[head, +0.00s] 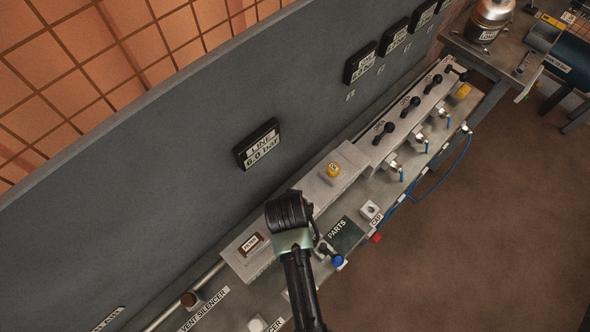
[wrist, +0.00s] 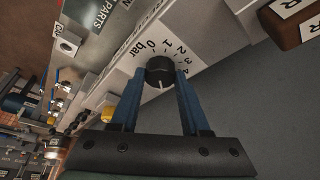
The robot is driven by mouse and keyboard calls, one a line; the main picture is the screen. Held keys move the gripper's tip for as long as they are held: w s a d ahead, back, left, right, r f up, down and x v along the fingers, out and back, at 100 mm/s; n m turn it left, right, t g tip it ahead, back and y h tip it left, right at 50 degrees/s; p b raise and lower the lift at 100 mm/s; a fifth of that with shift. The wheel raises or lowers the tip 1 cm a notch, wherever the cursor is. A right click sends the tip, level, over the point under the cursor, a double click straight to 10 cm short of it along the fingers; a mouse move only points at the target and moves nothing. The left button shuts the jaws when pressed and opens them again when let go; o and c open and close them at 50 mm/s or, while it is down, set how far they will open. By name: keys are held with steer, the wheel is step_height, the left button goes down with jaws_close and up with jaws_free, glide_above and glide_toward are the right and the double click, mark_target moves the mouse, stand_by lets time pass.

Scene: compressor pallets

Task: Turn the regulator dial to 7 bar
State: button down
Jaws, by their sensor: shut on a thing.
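The regulator dial is a round black knob (wrist: 160,70) with a white pointer line, on a pale panel in the wrist view. A printed scale (wrist: 168,46) runs around it; 0 bar, 1, 2, 3 and 4 can be read. The pointer faces down in the picture; the number there is not visible. My gripper (wrist: 160,78) has its blue fingers on both sides of the knob, shut on it. In the head view my arm hides the dial and fingertips. The line display (head: 258,145) on the grey wall appears to read 6.0 bar.
A yellow knob (head: 333,170) stands on the pale housing beside my arm. A dark PARTS mat (head: 341,236), a blue-capped fitting (head: 337,261) and a CAP block (head: 370,211) lie in front. Several black-handled valves line the bench farther right.

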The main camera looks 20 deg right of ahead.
steer(key=shift+w+m+g+h, duration=0.1)
steer(key=shift+m+g+h, duration=0.25)
steer(key=shift+m, duration=0.7)
steer(key=shift+w+m+g+h, duration=0.1)
steer(key=shift+m+g+h, duration=0.2)
steer(key=shift+m, duration=0.75)
steer(key=shift+c, duration=1.9)
jaws_free()
steer(key=shift+s, duration=0.1)
steer(key=shift+a, duration=0.1)
steer(key=b+v, duration=0.1)
steer(key=v, duration=1.2)
